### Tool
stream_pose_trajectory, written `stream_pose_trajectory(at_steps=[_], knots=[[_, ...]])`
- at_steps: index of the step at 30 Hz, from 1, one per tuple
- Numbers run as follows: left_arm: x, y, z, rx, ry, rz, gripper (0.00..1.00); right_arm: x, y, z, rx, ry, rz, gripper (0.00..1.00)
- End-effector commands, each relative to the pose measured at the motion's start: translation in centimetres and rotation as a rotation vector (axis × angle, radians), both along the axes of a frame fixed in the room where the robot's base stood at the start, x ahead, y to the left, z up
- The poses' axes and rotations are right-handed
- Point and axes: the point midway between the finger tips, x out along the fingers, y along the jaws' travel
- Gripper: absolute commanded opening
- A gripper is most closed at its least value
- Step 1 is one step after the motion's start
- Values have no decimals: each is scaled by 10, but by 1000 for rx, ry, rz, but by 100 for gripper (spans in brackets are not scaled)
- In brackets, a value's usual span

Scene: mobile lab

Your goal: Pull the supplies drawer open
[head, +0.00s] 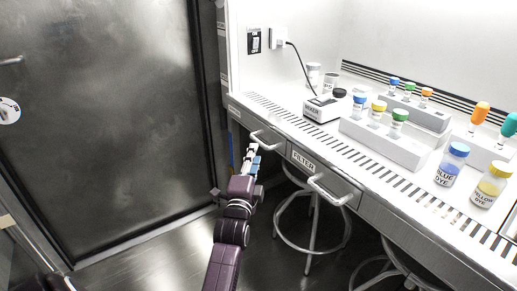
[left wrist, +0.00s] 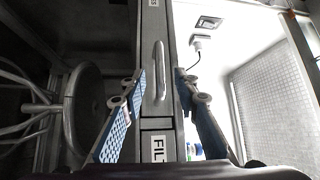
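The supplies drawer (head: 240,118) is the left drawer under the white counter and looks shut. Its bar handle (head: 267,144) shows at the front, just beside my left gripper (head: 252,158). In the left wrist view the handle (left wrist: 160,72) runs lengthwise between the two blue-padded fingers of my left gripper (left wrist: 158,80). The fingers are spread apart, with a gap on both sides of the handle. Only the end of a label shows on that drawer (left wrist: 153,20) at the top edge. My right gripper is not in view.
The filter drawer (head: 294,170), with its own handle (head: 331,190), is just to the right and looks shut. A stool (head: 312,222) stands under the counter. A dark metal door (head: 105,110) is at the left. Bottles and racks stand on the counter (head: 355,160).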

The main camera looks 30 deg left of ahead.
Motion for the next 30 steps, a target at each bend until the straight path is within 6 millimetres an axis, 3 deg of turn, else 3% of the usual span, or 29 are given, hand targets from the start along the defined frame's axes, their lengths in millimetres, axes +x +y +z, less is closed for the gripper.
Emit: stream_pose_trajectory(at_steps=[5,15,26,30], knots=[[23,10,4,1,-3,0,29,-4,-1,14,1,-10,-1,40],[63,27,9,-1,0,-1,29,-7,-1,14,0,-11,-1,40],[68,29,10,-1,0,-1,29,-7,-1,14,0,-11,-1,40],[67,28,10,-1,0,-1,13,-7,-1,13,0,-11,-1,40]])
